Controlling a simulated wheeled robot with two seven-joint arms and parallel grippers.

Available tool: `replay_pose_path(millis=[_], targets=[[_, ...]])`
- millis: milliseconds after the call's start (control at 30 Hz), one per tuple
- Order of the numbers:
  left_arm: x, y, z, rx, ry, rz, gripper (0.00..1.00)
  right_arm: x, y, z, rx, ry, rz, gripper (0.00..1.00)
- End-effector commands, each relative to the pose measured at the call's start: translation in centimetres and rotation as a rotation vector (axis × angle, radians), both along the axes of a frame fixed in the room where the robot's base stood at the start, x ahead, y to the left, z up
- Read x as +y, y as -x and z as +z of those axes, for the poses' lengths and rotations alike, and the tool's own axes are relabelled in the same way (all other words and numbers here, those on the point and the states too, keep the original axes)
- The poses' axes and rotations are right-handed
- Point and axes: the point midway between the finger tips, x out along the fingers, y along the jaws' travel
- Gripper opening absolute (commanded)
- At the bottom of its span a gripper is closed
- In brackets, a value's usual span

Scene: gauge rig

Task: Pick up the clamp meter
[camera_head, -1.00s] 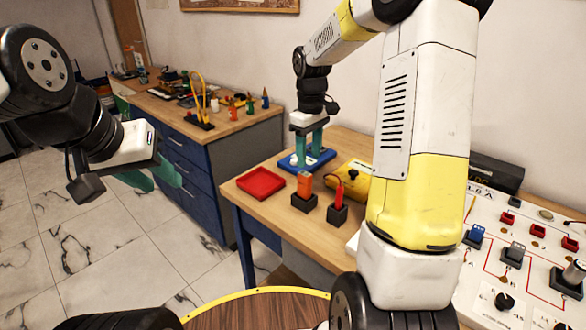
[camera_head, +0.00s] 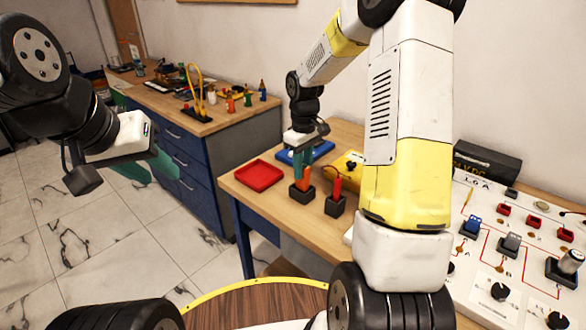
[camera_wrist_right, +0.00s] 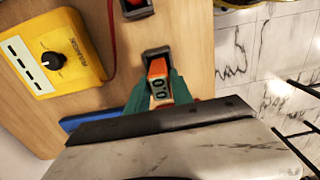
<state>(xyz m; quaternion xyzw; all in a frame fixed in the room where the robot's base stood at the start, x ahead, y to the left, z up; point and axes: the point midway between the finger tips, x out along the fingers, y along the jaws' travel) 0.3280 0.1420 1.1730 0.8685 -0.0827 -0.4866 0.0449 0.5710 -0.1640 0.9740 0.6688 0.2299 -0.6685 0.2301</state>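The clamp meter (camera_head: 302,184) is an orange device standing upright in a black holder (camera_head: 301,197) on the wooden table. In the right wrist view its small display (camera_wrist_right: 160,89) reads 0.0. My right gripper (camera_head: 302,171) is down at the meter, with its teal fingers (camera_wrist_right: 160,82) on either side of the meter's body. Whether the fingers press on it cannot be told. My left gripper (camera_head: 152,170) is empty, its teal fingers apart, above the floor at the left, far from the meter.
A red tray (camera_head: 259,175) lies left of the holder. A blue tray (camera_head: 318,150) lies behind. A yellow meter with a dial (camera_wrist_right: 50,56) and a red probe in a black holder (camera_head: 336,204) stand close by. A white switch panel (camera_head: 480,280) is at right.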

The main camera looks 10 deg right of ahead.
Motion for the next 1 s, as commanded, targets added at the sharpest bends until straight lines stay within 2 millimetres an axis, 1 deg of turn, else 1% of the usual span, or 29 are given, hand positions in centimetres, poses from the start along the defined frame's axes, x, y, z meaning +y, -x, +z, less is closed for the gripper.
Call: replay_pose_path(millis=[33,100,133,433,533,667,800,900,1000], targets=[[0.0,0.0,0.0,0.000,0.000,0.000,0.36,0.0,0.0,0.0,0.000,0.000,0.000,0.16],[0.0,0.0,0.0,0.000,0.000,0.000,0.36,0.0,0.0,0.0,0.000,0.000,0.000,0.02],[0.0,0.0,0.0,0.000,0.000,0.000,0.36,0.0,0.0,0.0,0.000,0.000,0.000,0.00],[0.0,0.0,0.0,0.000,0.000,0.000,0.36,0.0,0.0,0.1,-0.001,-0.001,0.000,0.00],[0.0,0.0,0.0,0.000,0.000,0.000,0.36,0.0,-0.1,0.7,-0.003,0.000,0.000,0.00],[0.0,0.0,0.0,0.000,0.000,0.000,0.36,0.0,-0.1,2.8,-0.006,-0.001,-0.002,0.00],[0.0,0.0,0.0,0.000,0.000,0.000,0.36,0.0,-0.1,5.7,-0.006,-0.001,-0.001,0.00],[0.0,0.0,0.0,0.000,0.000,0.000,0.36,0.0,-0.1,7.6,-0.004,0.001,-0.001,0.00],[0.0,0.0,0.0,0.000,0.000,0.000,0.36,0.0,-0.1,9.0,-0.004,0.000,-0.001,0.00]])
